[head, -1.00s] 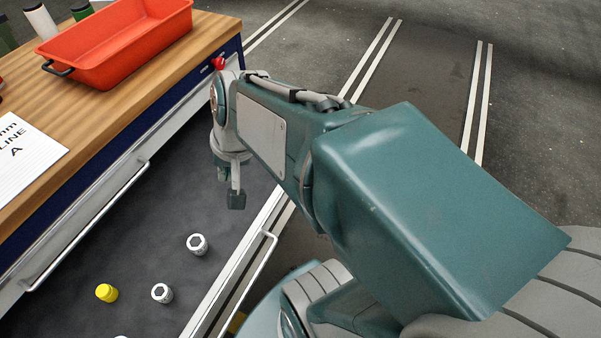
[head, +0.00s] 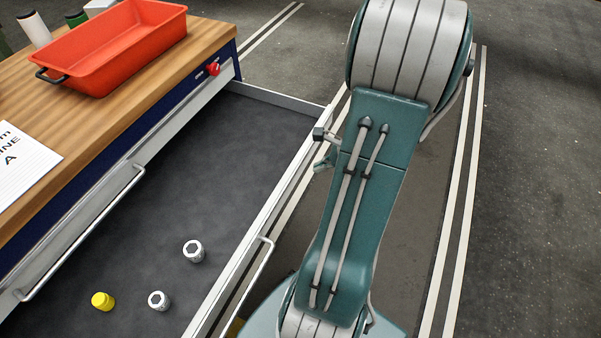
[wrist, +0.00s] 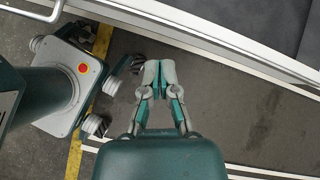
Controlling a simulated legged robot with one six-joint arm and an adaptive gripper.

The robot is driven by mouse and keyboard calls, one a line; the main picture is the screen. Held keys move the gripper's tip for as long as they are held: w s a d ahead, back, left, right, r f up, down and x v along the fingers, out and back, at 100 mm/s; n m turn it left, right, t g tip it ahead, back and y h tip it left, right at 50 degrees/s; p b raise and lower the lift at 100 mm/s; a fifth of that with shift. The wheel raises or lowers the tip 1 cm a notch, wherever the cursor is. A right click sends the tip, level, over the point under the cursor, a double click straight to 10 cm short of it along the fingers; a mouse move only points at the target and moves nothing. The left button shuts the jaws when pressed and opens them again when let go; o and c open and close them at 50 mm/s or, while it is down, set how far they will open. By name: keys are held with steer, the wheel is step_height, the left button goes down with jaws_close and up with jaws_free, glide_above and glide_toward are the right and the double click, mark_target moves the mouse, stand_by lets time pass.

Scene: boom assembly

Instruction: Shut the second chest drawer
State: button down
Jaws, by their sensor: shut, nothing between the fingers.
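The open drawer (head: 250,135) is pulled far out from the chest, below a shut drawer with a bar handle (head: 85,235). Its dark floor holds two white hex sockets (head: 193,251) and a yellow piece (head: 103,301). The open drawer's front carries a bar handle (head: 248,275), which also shows at the top left of the wrist view (wrist: 40,14). My gripper (head: 322,148) is outside the drawer, near its front panel, partly hidden by my arm. In the wrist view my gripper (wrist: 159,66) is shut and empty over the floor, with the drawer's front edge (wrist: 225,38) beyond it.
A red tray (head: 112,50) and a printed sheet (head: 20,165) lie on the wooden chest top (head: 165,70). The floor right of the drawer is open, with white double lines (head: 465,200).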

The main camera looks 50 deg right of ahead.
steer(key=s+d+f+m+t+h, duration=0.1)
steer(key=s+d+f+m, duration=0.3)
steer(key=m, duration=0.1)
glide_toward(296, 178)
steer(key=shift+n, duration=0.3)
steer(key=x, duration=0.6)
steer(key=shift+s+f, duration=0.25)
steer(key=shift+f, duration=0.05)
steer(key=shift+w+a, duration=0.1)
steer(key=shift+w, duration=0.4)
